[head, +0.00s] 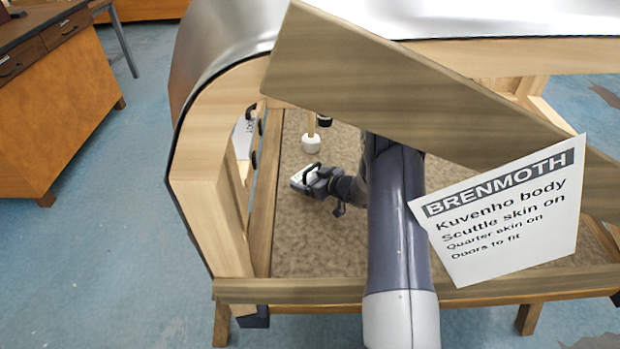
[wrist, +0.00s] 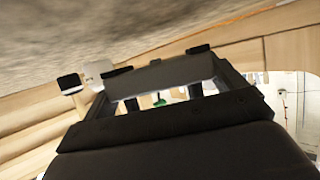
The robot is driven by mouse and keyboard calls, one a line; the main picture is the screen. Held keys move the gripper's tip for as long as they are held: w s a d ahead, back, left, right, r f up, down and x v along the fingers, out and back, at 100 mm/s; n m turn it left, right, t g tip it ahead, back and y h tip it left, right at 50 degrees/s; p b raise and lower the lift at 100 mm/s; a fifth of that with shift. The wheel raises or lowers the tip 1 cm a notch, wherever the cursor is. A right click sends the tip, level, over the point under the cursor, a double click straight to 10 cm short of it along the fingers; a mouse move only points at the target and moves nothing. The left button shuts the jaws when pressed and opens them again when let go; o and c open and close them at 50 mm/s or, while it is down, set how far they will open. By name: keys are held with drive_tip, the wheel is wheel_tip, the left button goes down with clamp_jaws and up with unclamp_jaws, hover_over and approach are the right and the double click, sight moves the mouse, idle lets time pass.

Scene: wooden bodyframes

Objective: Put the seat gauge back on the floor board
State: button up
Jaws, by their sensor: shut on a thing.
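My gripper (head: 306,179) reaches in through the wooden frame, low over the brown speckled floor board (head: 325,232). It is shut on a small pale grey piece, apparently the seat gauge (head: 298,181). In the wrist view the gauge shows as a flat grey plate (wrist: 160,74) between the two dark fingertips (wrist: 158,60). The floor board also fills the top of the wrist view (wrist: 110,28). I cannot tell whether the gauge touches the board.
A mallet with a white head (head: 311,144) stands just beyond my gripper. A diagonal plank (head: 400,90) with a paper sign (head: 500,215) crosses above my arm. A curved wooden post (head: 215,170) stands at left. The board left of my arm is clear in front.

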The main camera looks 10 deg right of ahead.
drive_tip(key=shift+f+b, duration=0.45)
drive_tip(key=shift+f, duration=0.1)
drive_tip(key=o, duration=0.9)
drive_tip(key=shift+s+f, duration=0.15)
drive_tip(key=shift+o, duration=0.2)
drive_tip(key=shift+r+p, duration=0.25)
drive_tip(key=shift+p, duration=0.1)
drive_tip(key=v, duration=0.7)
drive_tip(key=shift+d+r, duration=0.1)
drive_tip(key=shift+r, duration=0.45)
drive_tip(key=x, duration=0.7)
drive_tip(key=shift+f, duration=0.55)
